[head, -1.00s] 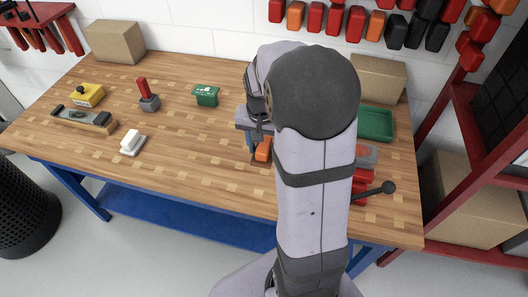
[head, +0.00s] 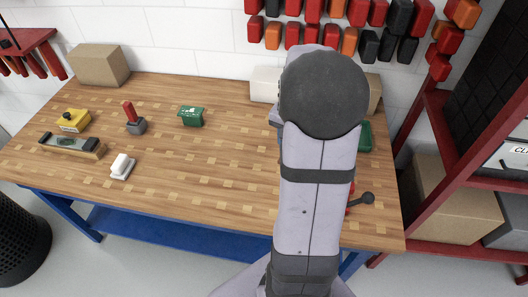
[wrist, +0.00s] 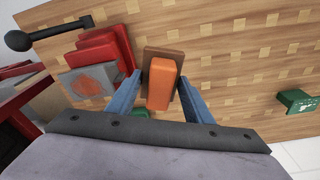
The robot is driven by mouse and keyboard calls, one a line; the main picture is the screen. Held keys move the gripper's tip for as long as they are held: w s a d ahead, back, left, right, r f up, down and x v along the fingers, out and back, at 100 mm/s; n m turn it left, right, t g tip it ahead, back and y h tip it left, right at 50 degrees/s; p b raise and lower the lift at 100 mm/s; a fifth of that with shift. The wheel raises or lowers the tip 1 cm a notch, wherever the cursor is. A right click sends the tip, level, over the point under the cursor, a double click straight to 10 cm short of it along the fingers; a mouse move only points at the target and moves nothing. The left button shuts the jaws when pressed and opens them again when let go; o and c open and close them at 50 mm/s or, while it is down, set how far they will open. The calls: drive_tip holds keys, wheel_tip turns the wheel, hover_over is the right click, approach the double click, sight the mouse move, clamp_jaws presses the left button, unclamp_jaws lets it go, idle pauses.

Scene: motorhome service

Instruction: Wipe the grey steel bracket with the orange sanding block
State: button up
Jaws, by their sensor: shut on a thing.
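The orange sanding block (wrist: 162,84), with a brown layer at its far end, sits between the blue fingers of my gripper (wrist: 159,79) in the wrist view. My gripper is shut on it. The grey steel bracket (wrist: 72,84) bears an orange-red patch and lies left of the block, next to a red vise (wrist: 105,48). The block and bracket are apart in the wrist picture. In the head view my arm hides the gripper, block and bracket.
The vise handle's black knob (head: 367,198) shows right of my arm. A green tray (head: 364,137) lies behind it. The table's middle is clear.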

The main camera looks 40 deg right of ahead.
drive_tip(key=s+d+r+m+g+p, duration=0.1)
drive_tip(key=s+d+r+m, duration=0.6)
drive_tip(key=m, duration=0.7)
drive_tip(key=shift+r+g+p, duration=0.3)
drive_tip(key=shift+r+p, duration=0.2)
drive_tip(key=shift+p, duration=0.2)
drive_tip(key=shift+s, duration=0.1)
drive_tip(key=shift+f, duration=0.1)
